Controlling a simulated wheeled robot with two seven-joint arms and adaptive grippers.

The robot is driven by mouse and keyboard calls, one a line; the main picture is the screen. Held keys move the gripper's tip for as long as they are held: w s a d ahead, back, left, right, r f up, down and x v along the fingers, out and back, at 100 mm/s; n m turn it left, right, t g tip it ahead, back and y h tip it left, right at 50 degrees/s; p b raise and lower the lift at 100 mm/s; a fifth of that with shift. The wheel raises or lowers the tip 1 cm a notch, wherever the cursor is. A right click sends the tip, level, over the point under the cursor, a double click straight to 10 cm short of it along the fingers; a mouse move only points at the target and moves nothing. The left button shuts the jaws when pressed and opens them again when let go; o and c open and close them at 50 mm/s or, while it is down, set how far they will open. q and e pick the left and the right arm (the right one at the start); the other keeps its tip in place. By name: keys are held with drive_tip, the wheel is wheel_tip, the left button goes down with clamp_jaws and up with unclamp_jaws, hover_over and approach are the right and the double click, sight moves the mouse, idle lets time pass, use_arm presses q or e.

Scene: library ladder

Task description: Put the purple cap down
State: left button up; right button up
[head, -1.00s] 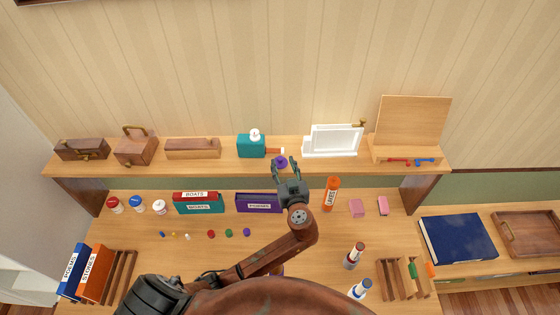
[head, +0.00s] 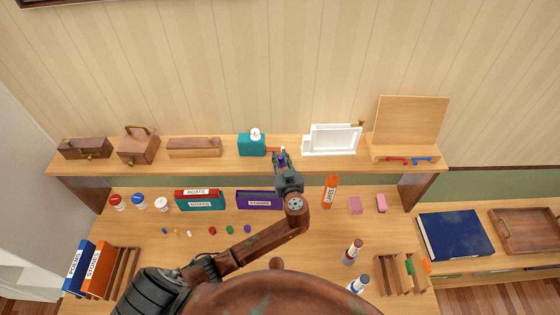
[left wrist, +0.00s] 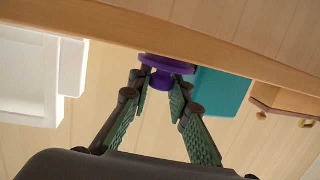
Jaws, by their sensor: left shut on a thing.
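The purple cap (head: 282,155) is at the upper shelf, between the teal box and the white frame. My left gripper (head: 281,161) is shut on it, and its fingers hide part of it in the head view. In the left wrist view the cap (left wrist: 165,66) shows its wide round rim and a narrower part between the two fingertips (left wrist: 160,82). I cannot tell whether the cap touches the upper shelf (head: 235,164). My right gripper is not in view.
Beside the cap are the teal box (head: 250,146) and the white frame (head: 333,140). A wooden stand (head: 405,140) is farther right, brown boxes (head: 139,147) left. The lower desk holds books, an orange bottle (head: 331,190) and several small caps (head: 230,229).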

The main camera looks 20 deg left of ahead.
use_arm(q)
drive_tip(key=shift+c, duration=1.1)
drive_tip(key=shift+r, duration=0.15)
